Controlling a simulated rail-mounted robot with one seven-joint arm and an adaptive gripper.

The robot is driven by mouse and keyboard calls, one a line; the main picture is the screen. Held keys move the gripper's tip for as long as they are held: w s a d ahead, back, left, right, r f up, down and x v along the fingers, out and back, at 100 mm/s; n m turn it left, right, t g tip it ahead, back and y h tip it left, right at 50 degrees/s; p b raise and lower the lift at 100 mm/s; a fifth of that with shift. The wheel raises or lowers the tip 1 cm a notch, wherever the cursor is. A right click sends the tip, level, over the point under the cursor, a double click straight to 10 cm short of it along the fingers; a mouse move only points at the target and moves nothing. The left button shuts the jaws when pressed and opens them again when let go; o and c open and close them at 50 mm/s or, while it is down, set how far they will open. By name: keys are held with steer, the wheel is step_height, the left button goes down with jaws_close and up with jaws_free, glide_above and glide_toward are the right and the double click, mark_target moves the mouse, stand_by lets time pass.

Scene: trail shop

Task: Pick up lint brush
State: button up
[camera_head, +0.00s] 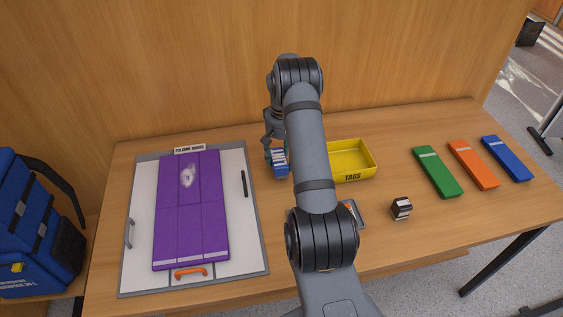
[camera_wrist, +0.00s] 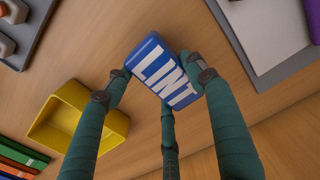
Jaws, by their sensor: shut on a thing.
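The lint brush shows in the wrist view as a blue block (camera_wrist: 163,72) with white letters reading LINT. My gripper (camera_wrist: 160,80) has its teal fingers closed around the block, one on each side and a third below it. In the head view the blue and white lint brush (camera_head: 279,162) is at the back middle of the table, just left of the yellow tray. My gripper (camera_head: 273,145) is over it there, partly hidden by my arm. I cannot tell whether the brush is touching the table.
A yellow TAGS tray (camera_head: 372,165) stands close to the right of the brush. A folding board (camera_head: 248,235) with a purple cloth (camera_head: 190,220) lies to the left. Green (camera_head: 437,172), orange (camera_head: 473,165) and blue (camera_head: 507,158) folded pieces lie at right. A small dark block (camera_head: 401,208) sits front right.

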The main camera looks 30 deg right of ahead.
steer(key=r, duration=0.1)
steer(key=r+b, duration=0.1)
steer(key=shift+s+d+r, duration=0.15)
steer(key=shift+s+r, duration=0.25)
steer(key=s+d+r+b, duration=0.1)
steer(key=s+r+b, duration=0.2)
steer(key=s+r, duration=0.3)
steer(key=s, duration=0.4)
steer(key=shift+s+d+r+b, duration=0.35)
steer(key=shift+s+b, duration=0.05)
steer(key=o, duration=0.7)
steer(key=shift+c, duration=0.2)
steer(key=c, duration=0.4)
